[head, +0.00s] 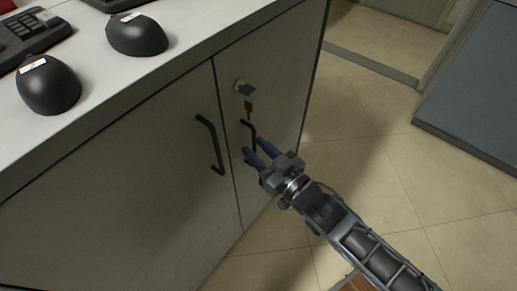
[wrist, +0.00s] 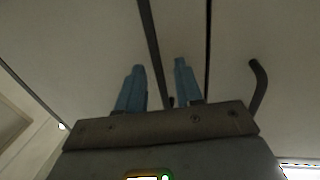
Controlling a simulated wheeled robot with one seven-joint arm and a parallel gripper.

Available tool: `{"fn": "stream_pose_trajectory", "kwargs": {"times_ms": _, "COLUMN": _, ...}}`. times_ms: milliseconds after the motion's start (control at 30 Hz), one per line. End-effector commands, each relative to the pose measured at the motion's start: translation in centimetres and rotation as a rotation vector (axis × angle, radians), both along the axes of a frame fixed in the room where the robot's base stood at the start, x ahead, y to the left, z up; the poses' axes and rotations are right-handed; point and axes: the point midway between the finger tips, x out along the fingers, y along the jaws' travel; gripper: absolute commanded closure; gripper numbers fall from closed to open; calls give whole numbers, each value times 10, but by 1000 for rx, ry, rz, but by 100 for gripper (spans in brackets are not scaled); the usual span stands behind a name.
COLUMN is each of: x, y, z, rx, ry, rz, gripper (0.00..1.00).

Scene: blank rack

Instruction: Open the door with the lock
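A grey cabinet (head: 120,170) has two doors with a narrow seam between them. The right door (head: 285,90) carries a round lock (head: 241,86) with a key and a small tag (head: 248,106) hanging from it. Below the lock is the right door's dark bar handle (head: 251,130). My gripper (head: 254,148) is at the lower part of this handle, its blue fingers apart. In the wrist view a dark bar (wrist: 152,45), apparently this handle, runs between the open fingers (wrist: 160,80); contact cannot be told. Both doors look shut.
The left door's handle (head: 211,145) is close to my gripper and also shows in the wrist view (wrist: 259,85). Black mice (head: 48,86) and keyboards stand on the white top (head: 185,45). Tiled floor (head: 400,165) is free at right, with a grey-blue unit (head: 475,90) beyond.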

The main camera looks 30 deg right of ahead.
Motion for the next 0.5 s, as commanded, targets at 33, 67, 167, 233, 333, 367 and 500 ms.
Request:
{"fn": "stream_pose_trajectory", "kwargs": {"times_ms": 33, "x": 0, "y": 0, "z": 0, "rx": 0, "ry": 0, "rz": 0, "gripper": 64}}
{"fn": "stream_pose_trajectory", "kwargs": {"times_ms": 67, "x": 0, "y": 0, "z": 0, "rx": 0, "ry": 0, "rz": 0, "gripper": 64}}
{"fn": "stream_pose_trajectory", "kwargs": {"times_ms": 167, "x": 0, "y": 0, "z": 0, "rx": 0, "ry": 0, "rz": 0, "gripper": 74}}
{"fn": "stream_pose_trajectory", "kwargs": {"times_ms": 233, "x": 0, "y": 0, "z": 0, "rx": 0, "ry": 0, "rz": 0, "gripper": 81}}
{"fn": "stream_pose_trajectory", "kwargs": {"times_ms": 333, "x": 0, "y": 0, "z": 0, "rx": 0, "ry": 0, "rz": 0, "gripper": 90}}
{"fn": "stream_pose_trajectory", "kwargs": {"times_ms": 367, "x": 0, "y": 0, "z": 0, "rx": 0, "ry": 0, "rz": 0, "gripper": 93}}
{"fn": "stream_pose_trajectory", "kwargs": {"times_ms": 500, "x": 0, "y": 0, "z": 0, "rx": 0, "ry": 0, "rz": 0, "gripper": 100}}
